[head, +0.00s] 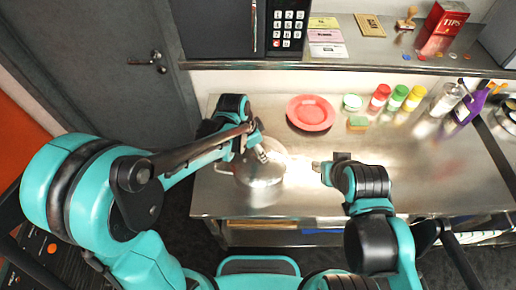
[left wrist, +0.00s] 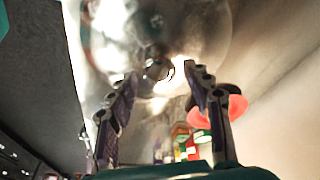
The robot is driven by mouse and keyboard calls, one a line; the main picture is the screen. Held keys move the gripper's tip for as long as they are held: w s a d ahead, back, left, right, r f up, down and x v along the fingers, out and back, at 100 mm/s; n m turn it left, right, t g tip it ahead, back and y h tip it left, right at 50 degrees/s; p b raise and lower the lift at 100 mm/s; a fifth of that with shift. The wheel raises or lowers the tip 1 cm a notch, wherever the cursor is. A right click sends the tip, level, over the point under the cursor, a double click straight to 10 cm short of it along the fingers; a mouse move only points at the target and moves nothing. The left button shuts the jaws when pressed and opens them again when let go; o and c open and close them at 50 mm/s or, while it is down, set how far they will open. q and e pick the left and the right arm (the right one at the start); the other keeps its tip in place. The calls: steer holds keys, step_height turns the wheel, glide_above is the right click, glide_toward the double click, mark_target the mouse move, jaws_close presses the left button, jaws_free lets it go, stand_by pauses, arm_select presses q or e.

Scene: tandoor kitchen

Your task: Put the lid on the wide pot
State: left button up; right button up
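A round, shiny metal piece (head: 262,176) sits near the left end of the steel counter, under my left gripper (head: 264,154). In the left wrist view its broad round top (left wrist: 205,35) fills the upper middle, with a small dark knob (left wrist: 158,69) at its centre. This looks like the lid; whether the wide pot is under it I cannot tell. The left gripper (left wrist: 160,75) is open, its fingers spread either side of the knob, with no visible grip. My right gripper (head: 322,170) is over the counter to the right, apart from the metal piece; its fingers are too small to read.
A red plate (head: 311,113) lies behind on the steel counter (head: 420,180). A shelf (head: 370,60) overhangs the back. The counter's front right is clear.

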mark_target(249, 161)
arm_select(q)
steer(key=shift+r+p, duration=0.5)
steer(key=shift+r, duration=0.05)
steer(key=p+v, duration=0.2)
steer(key=v, duration=1)
steer(key=s+a+n+t+y, duration=0.1)
steer(key=s+a+n+t, duration=0.1)
steer(key=s+a+n, duration=0.3)
steer(key=s+a+r+n+t+y, duration=0.1)
steer(key=s+a+n+t, duration=0.2)
steer(key=s+a+n, duration=0.2)
steer(key=a+n, duration=0.2)
steer(key=a, duration=0.2)
steer(key=shift+s+a+t+y, duration=0.15)
steer(key=shift+a+t+y, duration=0.15)
steer(key=shift+y, duration=0.1)
steer(key=shift+r, duration=0.15)
step_height(249, 161, down, 17)
steer(key=b, duration=1.6)
steer(key=shift+r, duration=0.25)
